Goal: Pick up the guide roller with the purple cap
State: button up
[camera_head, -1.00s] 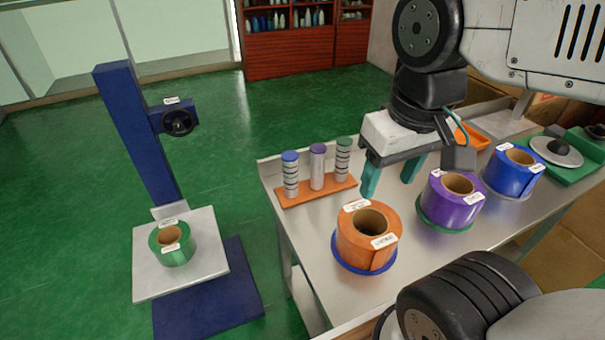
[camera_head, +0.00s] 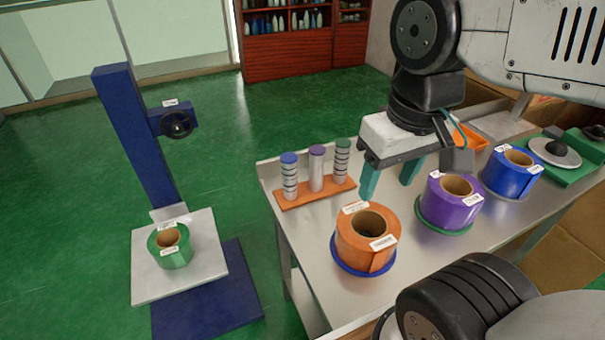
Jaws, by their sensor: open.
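The guide roller with the purple cap (camera_head: 316,170) stands upright in the middle of an orange rack (camera_head: 322,193) near the table's back left corner. To its left stands a roller with a blue cap and dark bands (camera_head: 290,178). To its right stands a roller with a green cap and dark bands (camera_head: 342,161). My gripper (camera_head: 388,180) is open and empty, its two teal fingers pointing down. It is to the right of the rack, apart from the rollers.
Rolls of orange (camera_head: 366,240), purple (camera_head: 450,203) and blue (camera_head: 512,174) film sit on the metal table (camera_head: 310,222). A green roll (camera_head: 170,247) sits on a blue stand's plate at left. An orange bin (camera_head: 468,138) is behind my gripper.

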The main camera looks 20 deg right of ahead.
aim_at(316, 153)
jog(key=z, duration=0.05)
jog(key=k, duration=0.5)
jog(key=u, duration=2.05)
jog(key=i, duration=1.55)
jog(key=z, duration=3.75)
